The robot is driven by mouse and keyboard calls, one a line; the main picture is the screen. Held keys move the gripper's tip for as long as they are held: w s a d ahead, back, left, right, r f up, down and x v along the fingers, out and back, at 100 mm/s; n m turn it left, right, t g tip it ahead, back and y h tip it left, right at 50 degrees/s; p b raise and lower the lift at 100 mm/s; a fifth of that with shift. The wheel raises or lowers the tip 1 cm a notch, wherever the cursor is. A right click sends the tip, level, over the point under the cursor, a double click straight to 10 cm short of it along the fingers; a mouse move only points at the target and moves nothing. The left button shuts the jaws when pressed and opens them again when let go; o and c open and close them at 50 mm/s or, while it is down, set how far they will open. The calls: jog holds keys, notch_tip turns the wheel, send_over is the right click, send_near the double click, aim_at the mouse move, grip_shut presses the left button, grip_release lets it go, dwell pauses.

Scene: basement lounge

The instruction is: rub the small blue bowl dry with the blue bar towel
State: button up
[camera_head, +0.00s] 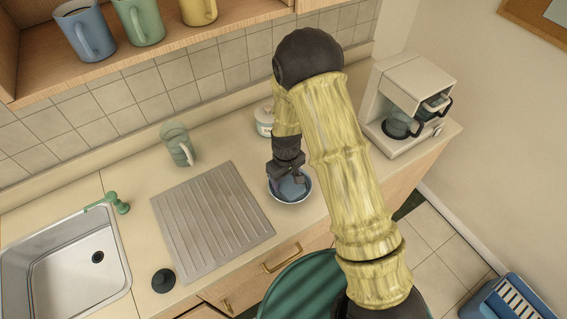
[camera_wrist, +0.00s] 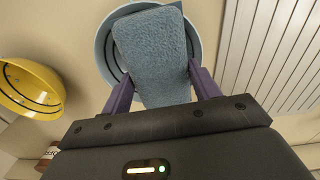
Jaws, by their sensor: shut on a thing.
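The small blue bowl (camera_head: 303,197) sits on the counter, right of the ribbed drainboard. In the wrist view the bowl (camera_wrist: 104,62) shows as a pale blue ring with a dark line, behind the towel. The blue bar towel (camera_wrist: 152,50) is a folded, fuzzy pad between my gripper's purple fingers. My gripper (camera_head: 287,172) points down over the bowl and is shut on the towel. The towel (camera_head: 291,186) appears inside the bowl's rim. It hides much of the bowl's inside, and I cannot tell whether it touches the bottom.
A yellow bowl (camera_wrist: 30,90) stands beside the blue one. The metal drainboard (camera_head: 212,222), sink (camera_head: 65,270), black stopper (camera_head: 163,280) and green mug (camera_head: 177,146) are to the left. A lidded white jar (camera_head: 264,120) is behind, and a coffee maker (camera_head: 405,100) stands right.

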jog(key=shift+w+d, duration=0.25)
jog(key=shift+d, duration=0.55)
jog(key=shift+w+d, duration=0.2)
jog(key=shift+d, duration=0.55)
jog(key=shift+s+a+f, duration=0.1)
jog(key=shift+s+a, duration=0.1)
jog(key=shift+a, duration=0.65)
jog(key=shift+s+a, duration=0.15)
jog(key=shift+a, duration=0.45)
jog(key=shift+s+a, duration=0.1)
jog(key=shift+a, duration=0.15)
jog(key=shift+r, duration=0.2)
jog(key=shift+r+p, duration=0.3)
jog(key=shift+r, duration=0.75)
jog(key=shift+r+p, duration=1.8)
jog(key=shift+r, duration=0.45)
jog(key=shift+r+p, duration=0.3)
jog(key=shift+r, duration=0.15)
